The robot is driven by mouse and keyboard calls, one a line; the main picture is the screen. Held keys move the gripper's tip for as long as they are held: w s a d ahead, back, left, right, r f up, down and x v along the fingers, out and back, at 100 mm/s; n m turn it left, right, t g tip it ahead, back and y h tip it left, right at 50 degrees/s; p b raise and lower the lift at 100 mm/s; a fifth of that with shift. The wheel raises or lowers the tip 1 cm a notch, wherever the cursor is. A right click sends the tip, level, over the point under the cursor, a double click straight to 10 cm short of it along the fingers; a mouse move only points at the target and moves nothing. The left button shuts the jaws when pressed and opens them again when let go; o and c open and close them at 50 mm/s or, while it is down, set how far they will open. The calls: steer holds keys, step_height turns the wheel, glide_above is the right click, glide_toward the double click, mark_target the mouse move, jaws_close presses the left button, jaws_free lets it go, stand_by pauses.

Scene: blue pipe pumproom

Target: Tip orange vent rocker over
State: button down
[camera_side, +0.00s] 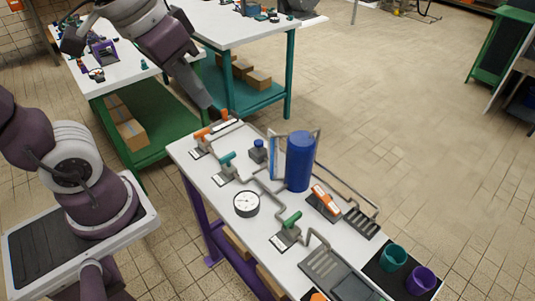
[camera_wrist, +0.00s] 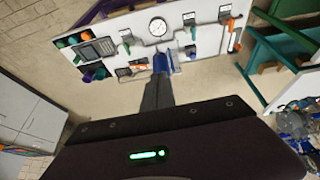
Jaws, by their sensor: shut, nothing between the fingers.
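The orange vent rocker (camera_side: 325,200) appears to be the orange piece on a dark base right of the blue cylinder in the side view. It sits tilted. In the wrist view an orange piece (camera_wrist: 138,67) beside the blue cylinder looks like the same rocker, small and partly unclear. My gripper (camera_side: 214,111) is shut and empty, pointing down above the far left end of the white table, well away from the rocker. In the wrist view its dark fingers (camera_wrist: 160,82) point toward the blue cylinder.
The blue cylinder (camera_side: 300,162) stands tall between my gripper and the rocker. Orange levers (camera_side: 203,134) lie close to my gripper. A teal lever (camera_side: 227,160), a gauge (camera_side: 246,204), a green lever (camera_side: 291,221), pipes and cups (camera_side: 393,256) crowd the white table (camera_side: 270,262).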

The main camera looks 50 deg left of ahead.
steer(key=shift+t, duration=0.5)
steer(key=s, duration=0.2)
steer(key=s+f, duration=0.1)
steer(key=s+a, duration=0.1)
steer(key=s, duration=0.1)
steer(key=shift+s+f, duration=0.15)
steer(key=shift+s, duration=0.15)
steer(key=w+d+m+g+y, duration=0.1)
steer(key=w+d+m+g, duration=0.15)
steer(key=w+m, duration=0.7)
steer(key=w+d+m+g+y, duration=0.1)
steer(key=w+d+m, duration=0.3)
steer(key=w+m, duration=0.5)
steer(key=w+d+f+m+g+y, duration=0.1)
steer(key=w+d+f+m, duration=0.3)
steer(key=f+m, duration=0.3)
steer(key=w+d+f+m+g, duration=0.1)
steer(key=w+d+f+m, duration=0.3)
steer(key=m, duration=0.6)
step_height(320, 180, down, 4)
steer(key=shift+w+d+r+y, duration=0.25)
steer(key=shift+d+y, duration=0.15)
steer(key=shift+d, duration=0.85)
steer(key=shift+m, duration=0.25)
